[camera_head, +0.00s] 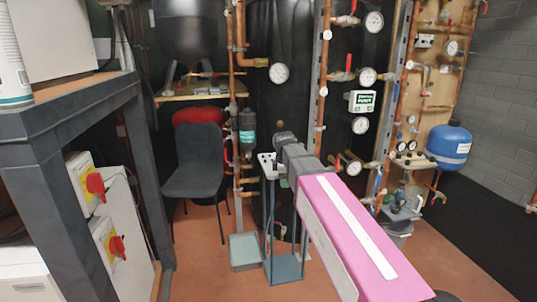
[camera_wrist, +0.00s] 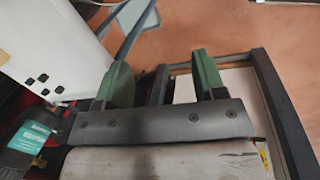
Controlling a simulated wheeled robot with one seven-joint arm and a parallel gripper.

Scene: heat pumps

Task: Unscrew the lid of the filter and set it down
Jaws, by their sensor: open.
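The filter (camera_head: 247,128) is a dark upright cylinder with a teal label, joined to the copper pipework left of centre in the head view. It also shows at the lower left of the wrist view (camera_wrist: 22,150), close to a brass fitting. I cannot make out its lid as a separate part. My gripper (camera_wrist: 160,68) has two green fingers spread wide apart with nothing between them. It is beside the filter, not around it; in the head view my arm ends just right of it and the fingers cannot be made out.
A dark chair (camera_head: 198,172) stands behind at left. A grey-framed table (camera_head: 62,128) is near left. Pipes and gauges (camera_head: 279,73) line the back. Floor is open at lower right.

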